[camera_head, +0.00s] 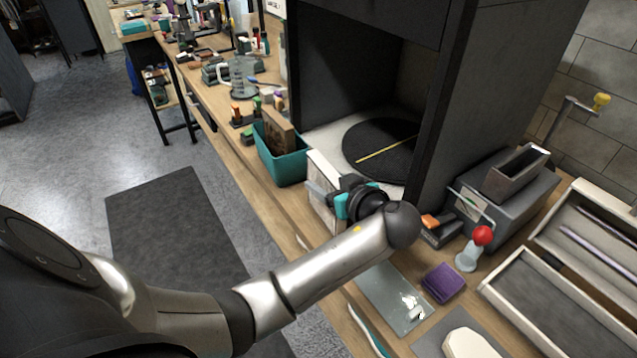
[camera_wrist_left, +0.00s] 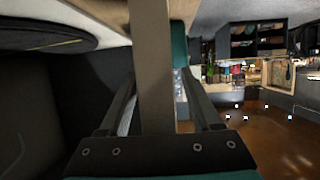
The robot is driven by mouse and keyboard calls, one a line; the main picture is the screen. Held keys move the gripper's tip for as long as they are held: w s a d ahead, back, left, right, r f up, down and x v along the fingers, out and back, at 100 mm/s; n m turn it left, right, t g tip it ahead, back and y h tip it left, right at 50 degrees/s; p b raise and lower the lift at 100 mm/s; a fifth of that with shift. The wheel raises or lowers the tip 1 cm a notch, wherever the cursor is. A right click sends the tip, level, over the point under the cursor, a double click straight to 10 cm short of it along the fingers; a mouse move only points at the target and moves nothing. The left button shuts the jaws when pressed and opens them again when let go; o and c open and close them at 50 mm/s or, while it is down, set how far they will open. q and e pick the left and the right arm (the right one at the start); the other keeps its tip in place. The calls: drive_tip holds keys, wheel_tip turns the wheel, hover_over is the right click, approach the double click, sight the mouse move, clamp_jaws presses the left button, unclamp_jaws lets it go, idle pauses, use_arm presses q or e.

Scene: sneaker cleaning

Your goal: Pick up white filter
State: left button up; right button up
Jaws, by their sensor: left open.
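The white filter (camera_head: 319,163) appears as an upright, pale, thin panel at the front edge of the dark booth in the head view. My left gripper (camera_head: 318,192) is at this panel, and its wrist and teal parts hide much of the panel's lower right. In the left wrist view the open fingers (camera_wrist_left: 157,80) stand on either side of a pale, narrow upright edge (camera_wrist_left: 152,50), which looks like the panel's edge. Gaps seem to show between it and the fingers; contact cannot be told. My right gripper is not in view.
A teal bin (camera_head: 283,168) holding a brown block stands just left of the panel. The booth holds a black round turntable (camera_head: 378,148). Right of my arm are a red-knobbed tool (camera_head: 482,236), a purple sponge (camera_head: 443,283), a grey machine (camera_head: 500,195) and a tray (camera_head: 545,305).

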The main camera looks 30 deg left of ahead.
use_arm(q)
drive_tip(key=shift+w+a+f, duration=0.1)
drive_tip(key=shift+a+f, duration=0.05)
drive_tip(key=shift+a, duration=0.05)
drive_tip(key=shift+d, duration=0.1)
drive_tip(key=shift+c, duration=0.2)
clamp_jaws()
idle(0.3)
